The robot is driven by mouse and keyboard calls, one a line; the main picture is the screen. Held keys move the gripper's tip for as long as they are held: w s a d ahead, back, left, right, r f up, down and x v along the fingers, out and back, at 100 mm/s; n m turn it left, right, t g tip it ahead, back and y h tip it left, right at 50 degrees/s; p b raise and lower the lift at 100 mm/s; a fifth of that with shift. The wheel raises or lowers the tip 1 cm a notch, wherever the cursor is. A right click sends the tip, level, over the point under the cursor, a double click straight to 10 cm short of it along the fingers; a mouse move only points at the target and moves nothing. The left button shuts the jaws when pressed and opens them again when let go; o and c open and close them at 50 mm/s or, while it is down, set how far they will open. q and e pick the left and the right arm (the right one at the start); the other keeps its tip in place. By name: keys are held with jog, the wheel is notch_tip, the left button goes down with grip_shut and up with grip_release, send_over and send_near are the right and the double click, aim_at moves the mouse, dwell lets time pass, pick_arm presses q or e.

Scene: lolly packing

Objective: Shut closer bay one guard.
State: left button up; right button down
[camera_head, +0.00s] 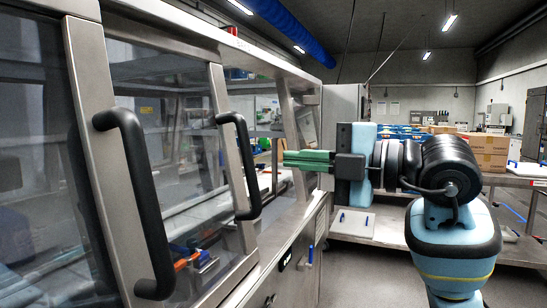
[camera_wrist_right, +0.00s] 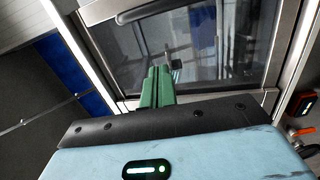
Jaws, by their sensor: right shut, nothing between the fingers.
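The machine on the left has two framed clear guards, each with a black bar handle. The nearer guard's handle (camera_head: 138,205) is large in the head view; the farther guard's handle (camera_head: 240,166) is beyond it. I cannot tell which guard belongs to bay one, or how far either stands from shut. My right gripper (camera_head: 288,158) has green fingers, shut and empty, pointing left at the machine, to the right of the farther handle and apart from it. In the right wrist view the fingers (camera_wrist_right: 159,75) show before a clear framed panel (camera_wrist_right: 205,50) with a black handle (camera_wrist_right: 150,12). My left gripper is out of view.
A steel post (camera_head: 296,140) of the machine stands just behind my right fingertips. A steel bench (camera_head: 385,232) with a white tray (camera_head: 352,222) is behind my right arm. Cardboard boxes (camera_head: 487,152) stand at the back right. Grey floor shows at the lower right.

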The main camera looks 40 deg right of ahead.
aim_at(251, 155)
jog(key=x, duration=0.3)
jog(key=d+x, duration=0.1)
jog(key=x, duration=0.3)
jog(key=d+p+x, duration=0.1)
jog(key=x, duration=0.2)
jog(key=shift+w, duration=0.5)
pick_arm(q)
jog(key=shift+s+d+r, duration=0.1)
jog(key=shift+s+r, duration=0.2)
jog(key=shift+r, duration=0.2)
pick_arm(e)
jog(key=shift+w+d, duration=0.35)
jog(key=shift+d, duration=0.3)
jog(key=shift+d, duration=0.1)
